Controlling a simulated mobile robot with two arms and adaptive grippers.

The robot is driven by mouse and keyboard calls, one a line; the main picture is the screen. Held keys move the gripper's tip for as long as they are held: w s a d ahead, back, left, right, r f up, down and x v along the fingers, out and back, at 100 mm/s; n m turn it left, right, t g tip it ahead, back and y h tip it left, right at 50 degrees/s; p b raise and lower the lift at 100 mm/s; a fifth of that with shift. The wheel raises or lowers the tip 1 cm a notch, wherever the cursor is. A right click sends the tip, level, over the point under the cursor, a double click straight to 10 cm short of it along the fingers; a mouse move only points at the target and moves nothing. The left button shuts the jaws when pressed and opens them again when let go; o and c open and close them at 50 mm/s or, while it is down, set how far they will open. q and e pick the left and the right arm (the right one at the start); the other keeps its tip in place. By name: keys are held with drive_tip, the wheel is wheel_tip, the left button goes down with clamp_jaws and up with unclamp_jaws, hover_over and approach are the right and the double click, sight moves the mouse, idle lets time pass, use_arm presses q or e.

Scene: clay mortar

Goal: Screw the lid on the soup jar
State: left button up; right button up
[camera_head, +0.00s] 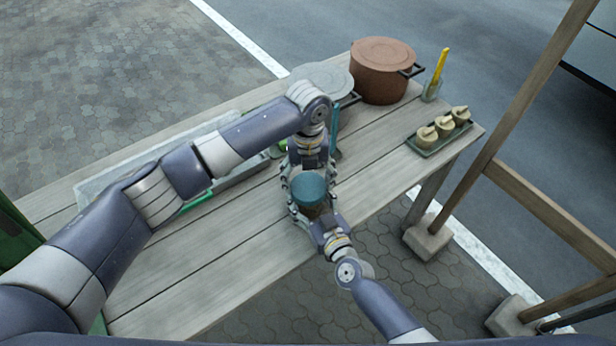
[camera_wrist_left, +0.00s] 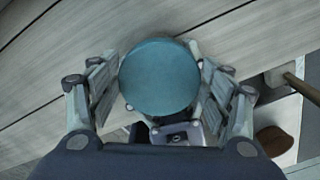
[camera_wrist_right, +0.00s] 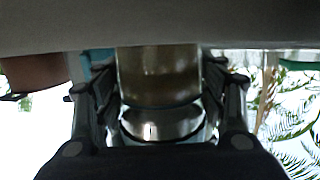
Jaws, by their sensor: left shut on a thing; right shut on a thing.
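The soup jar (camera_head: 311,211) stands upright near the table's front edge, its glass showing brown contents. The round teal lid (camera_head: 308,184) is at its top; whether it is threaded on cannot be told. My left gripper (camera_head: 303,178) comes from behind and is shut on the lid. The left wrist view shows the lid (camera_wrist_left: 160,77) from above, between the fingers. My right gripper (camera_head: 312,212) comes from the front and is shut around the jar. In the right wrist view the jar's glass body (camera_wrist_right: 158,75) sits between the fingers, partly hidden.
A brown pot (camera_head: 383,72) and a grey lidded pot (camera_head: 322,77) stand at the back. A small tray (camera_head: 424,149) with several pale round pieces lies at the right, near a glass (camera_head: 431,92) holding a yellow-handled tool (camera_head: 440,64). The table's front left (camera_head: 215,260) is clear.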

use_arm(q)
drive_tip(key=shift+f, duration=0.2)
drive_tip(key=shift+f, duration=0.1)
use_arm(e)
clamp_jaws()
use_arm(q)
drive_tip(key=m, duration=0.5)
drive_tip(key=shift+d, duration=0.2)
drive_tip(key=m, duration=0.5)
drive_tip(key=shift+s+d, duration=0.15)
use_arm(e)
drive_tip(key=shift+f, duration=0.1)
use_arm(q)
drive_tip(key=o, duration=0.8)
drive_tip(key=shift+c, duration=0.2)
